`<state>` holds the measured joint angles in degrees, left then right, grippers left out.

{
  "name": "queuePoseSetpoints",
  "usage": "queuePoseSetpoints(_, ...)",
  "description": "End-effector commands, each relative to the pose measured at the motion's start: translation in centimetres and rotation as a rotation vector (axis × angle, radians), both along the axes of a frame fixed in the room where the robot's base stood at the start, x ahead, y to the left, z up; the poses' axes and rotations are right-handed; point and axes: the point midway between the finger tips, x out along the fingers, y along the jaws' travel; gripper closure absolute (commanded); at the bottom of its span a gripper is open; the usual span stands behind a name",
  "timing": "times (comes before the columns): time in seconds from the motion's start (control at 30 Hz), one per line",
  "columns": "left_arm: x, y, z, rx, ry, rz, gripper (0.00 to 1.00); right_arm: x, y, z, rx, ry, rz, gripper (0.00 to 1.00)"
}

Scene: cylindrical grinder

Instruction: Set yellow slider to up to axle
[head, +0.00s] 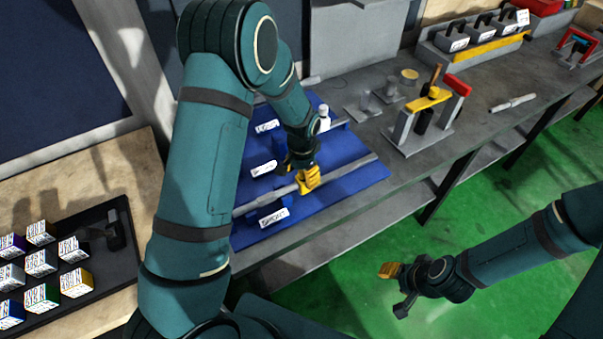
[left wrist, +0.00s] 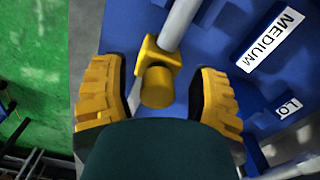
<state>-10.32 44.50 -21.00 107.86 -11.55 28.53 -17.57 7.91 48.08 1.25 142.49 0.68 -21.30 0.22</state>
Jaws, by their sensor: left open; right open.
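The yellow slider (left wrist: 157,82) is a small yellow block with a round knob, seen in the left wrist view at a grey rod (left wrist: 180,22). My left gripper (left wrist: 162,90) is open, with one yellow-padded finger on each side of the slider and a gap visible on both sides. In the head view, my left gripper (head: 305,180) is at the front rod on the blue board; slider and yellow pads cannot be told apart there. My right gripper (head: 394,284) is open and empty, over the green floor, away from the bench.
The blue board (head: 355,178) carries labels and grey rods. To its right on the grey bench stands a fixture (head: 425,135) with yellow and red parts. A grey rod-like tool (head: 512,103) lies further right. Left, a wooden table holds a black tray (head: 95,262) with labelled boxes.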

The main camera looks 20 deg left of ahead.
Motion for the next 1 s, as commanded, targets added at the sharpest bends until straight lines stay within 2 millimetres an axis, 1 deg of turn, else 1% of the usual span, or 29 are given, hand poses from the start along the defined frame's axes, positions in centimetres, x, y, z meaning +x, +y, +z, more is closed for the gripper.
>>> queuePoseSetpoints(0.17, 0.1, 0.0, 1.7, -0.001, -0.005, -0.001, 0.39, 0.0, 0.0, 0.0, 0.0, 0.0, 0.0, 0.53)
queuePoseSetpoints(0.4, 0.1, 0.0, 6.6, 0.0, -0.006, -0.001, 0.39, 0.0, 0.0, 0.0, 0.0, 0.0, 0.0, 0.53)
queuePoseSetpoints(0.6, 0.0, 0.1, 10.0, -0.001, -0.003, 0.001, 0.39, 0.0, 0.0, 0.0, 0.0, 0.0, 0.0, 0.53)
queuePoseSetpoints(0.7, 0.0, 0.1, 11.1, 0.0, -0.001, 0.001, 0.39, 0.0, 0.0, 0.0, 0.0, 0.0, 0.0, 0.53)
queuePoseSetpoints(0.8, 0.0, 0.1, 11.7, 0.001, 0.0, 0.001, 0.39, 0.0, 0.0, 0.0, 0.0, 0.0, 0.0, 0.53)
queuePoseSetpoints(1.0, -0.1, 0.1, 12.0, 0.001, 0.002, 0.001, 0.39, 0.0, 0.0, 0.0, 0.0, 0.0, 0.0, 0.53)
